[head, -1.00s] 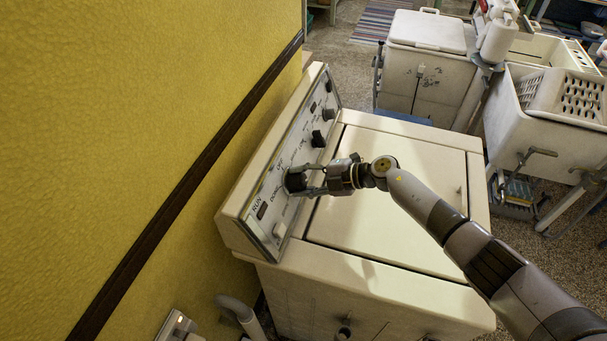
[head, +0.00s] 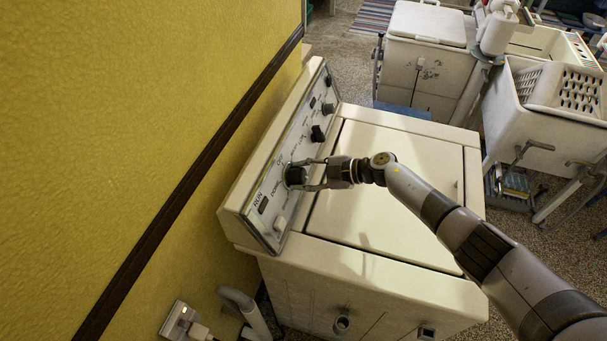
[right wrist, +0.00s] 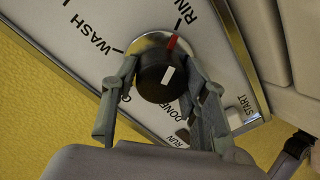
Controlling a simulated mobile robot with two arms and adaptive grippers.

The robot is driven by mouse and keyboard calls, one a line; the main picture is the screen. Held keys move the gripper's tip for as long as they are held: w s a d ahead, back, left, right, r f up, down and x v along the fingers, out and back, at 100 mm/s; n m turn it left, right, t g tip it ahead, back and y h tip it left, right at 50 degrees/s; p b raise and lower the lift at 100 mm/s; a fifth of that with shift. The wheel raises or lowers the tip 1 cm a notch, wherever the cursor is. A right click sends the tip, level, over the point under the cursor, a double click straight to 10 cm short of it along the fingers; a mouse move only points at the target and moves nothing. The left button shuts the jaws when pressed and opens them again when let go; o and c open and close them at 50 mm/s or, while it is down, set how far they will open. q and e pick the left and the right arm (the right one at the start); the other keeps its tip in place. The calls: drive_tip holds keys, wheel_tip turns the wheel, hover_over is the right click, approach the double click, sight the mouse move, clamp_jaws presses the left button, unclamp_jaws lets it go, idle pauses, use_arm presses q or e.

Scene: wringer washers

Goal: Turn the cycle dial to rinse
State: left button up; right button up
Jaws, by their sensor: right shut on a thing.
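The cycle dial (head: 295,175) is a black round knob near the front end of the washer's sloped control panel (head: 262,190). In the right wrist view the dial (right wrist: 156,78) has a silver rim and a white mark. A red pointer (right wrist: 171,44) at its edge points at or very near the tick beside the partly cut-off "RIN" label (right wrist: 185,10). My right gripper (head: 305,174) is shut on the dial; in the right wrist view its fingers (right wrist: 160,76) sit on either side of it. My left gripper is not in view.
More knobs (head: 318,134) sit farther along the panel. The washer's flat lid (head: 385,190) lies under my right arm. A yellow wall (head: 140,130) stands close on the left. White wringer washers (head: 430,60) stand at the back right.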

drive_tip(key=shift+s+a+f, duration=0.2)
drive_tip(key=shift+s+a, duration=0.05)
drive_tip(key=o, duration=0.9)
drive_tip(key=shift+o, duration=1.2)
drive_tip(key=shift+w+a, duration=0.1)
drive_tip(key=shift+w, duration=0.05)
drive_tip(key=shift+w+r, duration=0.1)
drive_tip(key=shift+d+r, duration=0.2)
drive_tip(key=shift+d, duration=0.3)
drive_tip(key=v, duration=1.1)
drive_tip(key=shift+a, duration=0.1)
